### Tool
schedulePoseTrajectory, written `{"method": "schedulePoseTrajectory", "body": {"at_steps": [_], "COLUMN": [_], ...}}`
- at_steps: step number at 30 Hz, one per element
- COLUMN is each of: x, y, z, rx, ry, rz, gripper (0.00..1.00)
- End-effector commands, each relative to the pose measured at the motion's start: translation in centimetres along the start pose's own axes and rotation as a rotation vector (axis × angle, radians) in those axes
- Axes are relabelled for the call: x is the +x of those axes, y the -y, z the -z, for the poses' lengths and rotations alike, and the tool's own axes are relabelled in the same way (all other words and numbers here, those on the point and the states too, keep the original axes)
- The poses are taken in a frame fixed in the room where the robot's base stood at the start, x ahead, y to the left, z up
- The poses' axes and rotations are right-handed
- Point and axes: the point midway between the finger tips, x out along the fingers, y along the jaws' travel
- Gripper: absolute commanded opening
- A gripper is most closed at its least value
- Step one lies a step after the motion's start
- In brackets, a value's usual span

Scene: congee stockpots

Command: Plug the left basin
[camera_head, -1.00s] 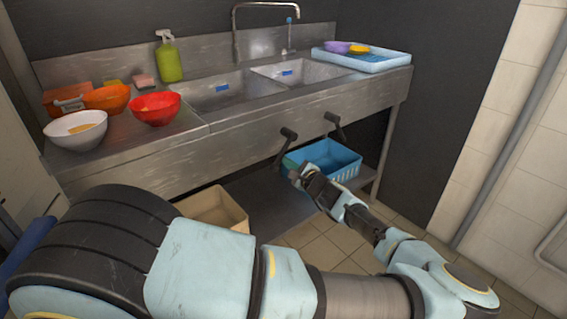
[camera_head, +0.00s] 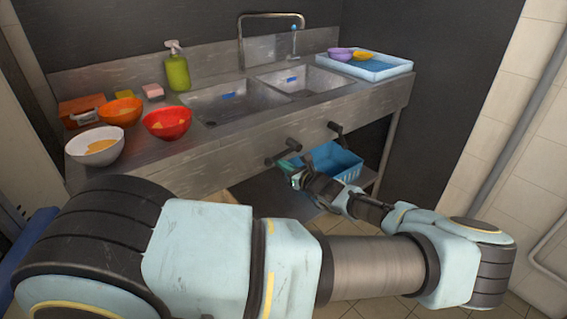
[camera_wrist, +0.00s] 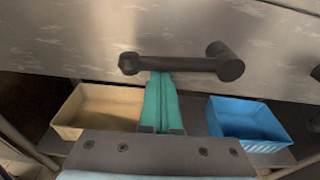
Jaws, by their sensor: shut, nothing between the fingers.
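The left basin (camera_head: 215,108) is sunk in the steel counter, with a blue label on its back wall. Whether its drain is plugged is too small to tell. Its dark lever (camera_head: 281,152) on the counter front points left and slightly down; in the wrist view the lever (camera_wrist: 180,64) lies nearly level, pivot at right, free end at left. My gripper (camera_head: 296,178) is below this lever. In the wrist view its teal fingers (camera_wrist: 161,80) are shut and empty, tips at the bar's lower edge; I cannot tell if they touch it.
The right basin (camera_head: 297,82) has its own lever (camera_head: 337,130), pointing down. A blue basket (camera_wrist: 245,121) and a tan bin (camera_wrist: 98,108) stand on the lower shelf. Bowls, sponges and a green bottle (camera_head: 177,72) stand on the counter; a blue tray (camera_head: 378,68) is at right.

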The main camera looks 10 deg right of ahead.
Motion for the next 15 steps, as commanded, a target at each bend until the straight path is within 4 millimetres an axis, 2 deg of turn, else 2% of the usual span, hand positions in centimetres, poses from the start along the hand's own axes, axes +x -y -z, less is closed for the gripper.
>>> {"method": "schedulePoseTrajectory", "body": {"at_steps": [3,15], "x": [-0.01,-0.10], "y": [-0.11,-0.12], "z": [-0.59,-0.71], "rx": [0.042,0.088], "ry": [0.002,0.001], "rz": [-0.008,-0.012], "gripper": [0.00,0.00]}}
